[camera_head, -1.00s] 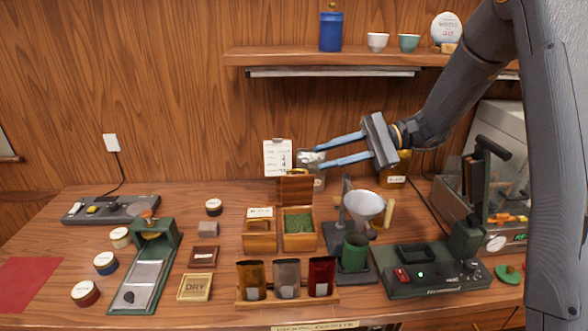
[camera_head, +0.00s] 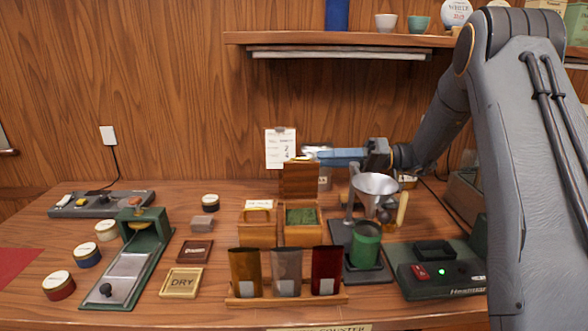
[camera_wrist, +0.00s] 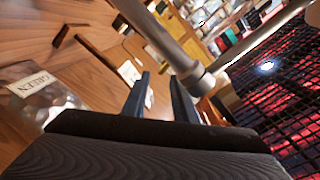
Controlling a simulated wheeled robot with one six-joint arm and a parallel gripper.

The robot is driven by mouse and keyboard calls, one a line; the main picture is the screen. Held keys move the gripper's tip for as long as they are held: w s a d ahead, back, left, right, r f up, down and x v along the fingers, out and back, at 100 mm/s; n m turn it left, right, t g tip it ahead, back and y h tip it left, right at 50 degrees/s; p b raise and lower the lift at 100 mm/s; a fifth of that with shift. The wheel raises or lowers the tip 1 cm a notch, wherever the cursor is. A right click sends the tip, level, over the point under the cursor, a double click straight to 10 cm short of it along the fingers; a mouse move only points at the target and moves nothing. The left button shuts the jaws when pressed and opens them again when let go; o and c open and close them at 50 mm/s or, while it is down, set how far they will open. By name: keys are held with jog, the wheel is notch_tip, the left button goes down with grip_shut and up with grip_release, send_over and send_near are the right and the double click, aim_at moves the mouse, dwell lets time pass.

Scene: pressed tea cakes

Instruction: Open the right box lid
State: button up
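The right box (camera_head: 303,238) is a small wooden box with green tea inside. Its lid (camera_head: 300,180) stands up at the back edge, so the box is open. The left box (camera_head: 257,234) beside it has its lid down. My gripper (camera_head: 318,154) is behind and above the raised lid, with blue-grey fingers pointing left, seen nearly edge-on. In the wrist view my gripper's two fingers (camera_wrist: 162,88) are apart, with nothing clearly held between them. Whether a finger touches the lid cannot be told.
A rack (camera_head: 285,299) of three pouches stands in front of the boxes. A funnel (camera_head: 376,186) and green cup (camera_head: 364,243) stand right of them. A shelf (camera_head: 350,40) runs above. A clip-board note (camera_head: 280,148) hangs on the wall behind.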

aim_at(307, 159)
jog(key=shift+n, duration=0.4)
jog(key=a+p, duration=0.2)
jog(key=a, duration=0.6)
jog(key=shift+c, duration=0.5)
jog(key=shift+f, duration=0.1)
grip_shut()
